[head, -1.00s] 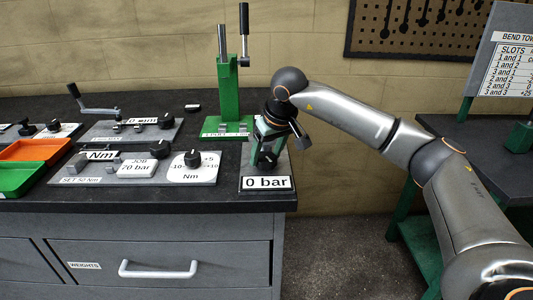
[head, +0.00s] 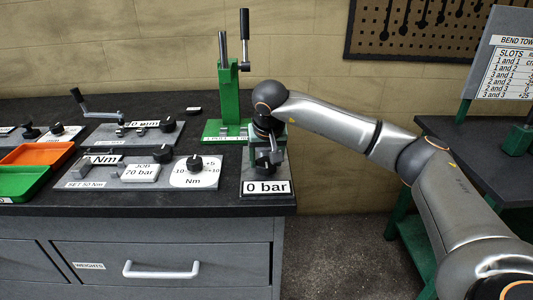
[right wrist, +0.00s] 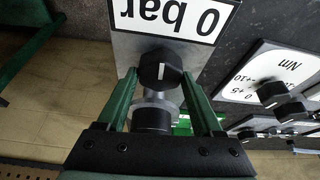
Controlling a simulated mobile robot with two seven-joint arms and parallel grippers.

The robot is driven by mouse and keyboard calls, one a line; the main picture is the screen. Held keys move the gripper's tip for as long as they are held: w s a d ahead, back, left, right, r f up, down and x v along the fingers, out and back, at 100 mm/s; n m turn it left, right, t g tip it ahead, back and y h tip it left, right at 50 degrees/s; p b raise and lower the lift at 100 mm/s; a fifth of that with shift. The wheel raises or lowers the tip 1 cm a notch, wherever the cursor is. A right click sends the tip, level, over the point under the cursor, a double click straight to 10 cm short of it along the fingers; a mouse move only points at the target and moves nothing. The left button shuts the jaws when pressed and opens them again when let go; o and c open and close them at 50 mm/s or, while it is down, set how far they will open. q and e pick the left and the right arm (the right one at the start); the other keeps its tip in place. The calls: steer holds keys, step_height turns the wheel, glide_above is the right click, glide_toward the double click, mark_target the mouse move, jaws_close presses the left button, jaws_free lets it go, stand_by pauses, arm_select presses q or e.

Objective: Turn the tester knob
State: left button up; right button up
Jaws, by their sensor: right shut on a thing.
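The tester is a grey block with a plate (head: 254,172) at the right end of the bench, and its white label (head: 266,187) reads "0 bar". In the right wrist view its black knob (right wrist: 160,64) has a white pointer line, roughly upright in the picture. My right gripper (right wrist: 159,78) is shut on the knob, with one green finger on each side of it. In the head view the right gripper (head: 267,158) reaches down onto the tester and partly hides the knob. My left gripper is not in view.
A green press (head: 230,100) stands behind the tester. Left of it is a grey panel (head: 105,182) with a "JOB 70 bar" card (head: 140,173) and a Nm knob (head: 194,163). Orange (head: 38,153) and green (head: 20,182) trays lie at far left.

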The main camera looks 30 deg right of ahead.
steer(key=m+p, duration=0.1)
steer(key=m+h, duration=0.1)
steer(key=shift+w+r+m+p, duration=0.1)
steer(key=shift+r+m+p, duration=0.1)
steer(key=shift+m+p, duration=0.2)
steer(key=m+g+p, duration=0.1)
steer(key=m, duration=0.1)
steer(key=shift+a+m+h, duration=0.1)
steer(key=shift+m+h, duration=0.3)
steer(key=shift+m+g+p, duration=0.5)
steer(key=shift+m+p, duration=0.35)
steer(key=shift+m, duration=0.35)
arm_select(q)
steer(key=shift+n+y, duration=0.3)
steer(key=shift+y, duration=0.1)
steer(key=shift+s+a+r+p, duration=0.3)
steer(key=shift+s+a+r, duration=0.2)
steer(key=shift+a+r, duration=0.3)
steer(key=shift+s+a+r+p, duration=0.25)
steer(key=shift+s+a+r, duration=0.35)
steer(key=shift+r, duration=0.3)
arm_select(e)
steer(key=shift+w+f+m+g+h, duration=0.1)
steer(key=shift+m+g+h, duration=0.35)
steer(key=shift+m, duration=0.75)
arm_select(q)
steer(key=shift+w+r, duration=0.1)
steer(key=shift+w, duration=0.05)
arm_select(e)
steer(key=shift+m, duration=0.3)
